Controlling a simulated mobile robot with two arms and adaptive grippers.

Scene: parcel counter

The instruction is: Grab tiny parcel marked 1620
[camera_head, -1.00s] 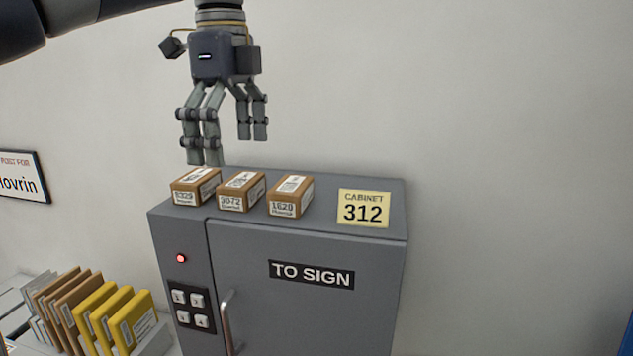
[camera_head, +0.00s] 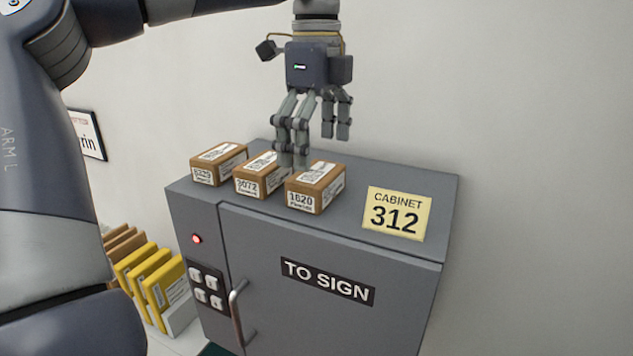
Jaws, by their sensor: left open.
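The tiny parcel marked 1620 (camera_head: 315,187) is a small brown box with white labels. It sits on top of the grey cabinet, the rightmost of three parcels in a row. My left gripper (camera_head: 312,150) is open with its fingers pointing down, above the back of the cabinet top. One finger pair hangs near the gap between the 1620 parcel and the middle parcel; the other hangs above and behind the 1620 parcel. I cannot tell if a fingertip touches either box. My right gripper is not in view.
Parcel 3072 (camera_head: 259,175) stands just left of the 1620 parcel, and another parcel (camera_head: 218,164) is further left. A yellow sign (camera_head: 397,213) reading CABINET 312 lies to the right on the cabinet (camera_head: 330,240). Yellow and brown mailers (camera_head: 150,272) stand at lower left.

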